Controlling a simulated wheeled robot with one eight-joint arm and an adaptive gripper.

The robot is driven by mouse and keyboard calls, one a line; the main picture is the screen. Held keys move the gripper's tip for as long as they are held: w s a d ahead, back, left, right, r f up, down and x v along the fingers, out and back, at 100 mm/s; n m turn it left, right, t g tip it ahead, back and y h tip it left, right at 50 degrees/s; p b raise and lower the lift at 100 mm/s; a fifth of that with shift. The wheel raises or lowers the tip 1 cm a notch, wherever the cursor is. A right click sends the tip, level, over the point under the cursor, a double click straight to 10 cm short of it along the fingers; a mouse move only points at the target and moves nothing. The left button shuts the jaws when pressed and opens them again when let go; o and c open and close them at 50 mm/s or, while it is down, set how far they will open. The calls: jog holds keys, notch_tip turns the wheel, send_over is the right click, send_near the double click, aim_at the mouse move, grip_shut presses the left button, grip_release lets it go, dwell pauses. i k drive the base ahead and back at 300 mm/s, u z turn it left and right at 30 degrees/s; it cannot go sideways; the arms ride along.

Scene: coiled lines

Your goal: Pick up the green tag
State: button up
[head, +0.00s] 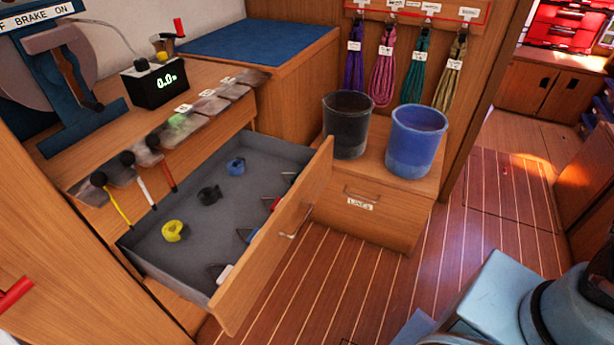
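I cannot clearly make out a green tag. In the open drawer (185,262), several small pieces with thin wire loops lie along the inside of the front panel: a white one (225,273), a blue one (247,236) and a red one (271,203). Another lies farther back, partly hidden by the panel, its colour unclear. A green patch (180,122) shows on the strip of clear flaps along the counter edge; I cannot tell what it is. My gripper is not in view; only blue-grey parts of my own body show at the bottom right.
The drawer also holds yellow (174,231), black (209,194) and blue (235,166) coils. A black bucket (347,125) and a blue bucket (415,140) stand on a low cabinet to the right. Coloured ropes hang behind. The plank floor (450,240) in front is clear.

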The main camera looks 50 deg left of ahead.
aim_at(297, 175)
jog(key=k, duration=2.85)
jog(key=u, duration=1.2)
jog(key=i, duration=1.05)
